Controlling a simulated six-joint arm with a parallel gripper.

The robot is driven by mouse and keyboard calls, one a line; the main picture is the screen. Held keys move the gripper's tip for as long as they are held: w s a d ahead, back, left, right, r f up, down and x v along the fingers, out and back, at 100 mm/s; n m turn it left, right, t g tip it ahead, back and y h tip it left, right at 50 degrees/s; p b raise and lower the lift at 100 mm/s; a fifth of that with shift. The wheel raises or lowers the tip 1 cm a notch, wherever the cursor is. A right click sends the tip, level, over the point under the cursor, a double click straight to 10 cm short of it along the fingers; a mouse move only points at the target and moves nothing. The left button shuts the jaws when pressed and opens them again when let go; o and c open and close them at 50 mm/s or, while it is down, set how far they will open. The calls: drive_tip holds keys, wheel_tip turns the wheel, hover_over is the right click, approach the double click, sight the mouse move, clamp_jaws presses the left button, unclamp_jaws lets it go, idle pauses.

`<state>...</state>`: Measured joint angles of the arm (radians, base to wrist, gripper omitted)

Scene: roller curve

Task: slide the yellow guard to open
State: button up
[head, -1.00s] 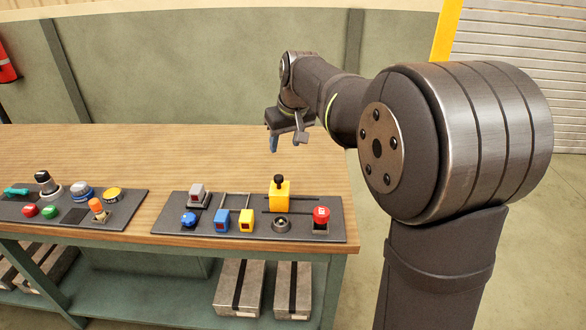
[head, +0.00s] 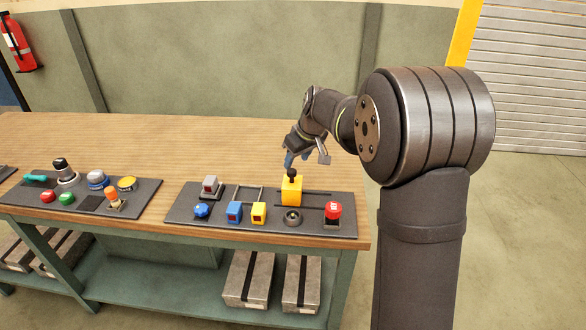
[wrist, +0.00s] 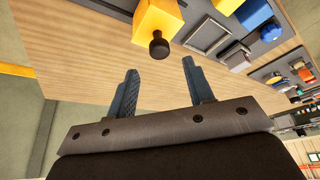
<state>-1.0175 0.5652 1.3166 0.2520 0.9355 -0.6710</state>
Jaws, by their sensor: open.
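The yellow guard (head: 291,191) is a yellow block with a black knob (head: 292,174) on top. It stands on dark rails at the back right of the right-hand panel (head: 185,215). In the wrist view the yellow guard (wrist: 158,16) is at the top, with its black knob (wrist: 159,45) pointing toward my gripper. My gripper (head: 288,162) is just behind and above the guard in the head view. In the wrist view my gripper (wrist: 160,80) is open, its two blue fingers apart with nothing between them. The knob lies beyond the fingertips, apart from them.
A red button (head: 333,211), a round metal fitting (head: 292,217), a small yellow switch (head: 259,212) and a blue switch (head: 234,212) sit near the guard. A second panel (head: 140,205) with several controls lies to the left. The wooden tabletop behind is clear.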

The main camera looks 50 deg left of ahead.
sight(292, 170)
drive_tip(key=x, duration=0.5)
drive_tip(key=shift+f, duration=0.2)
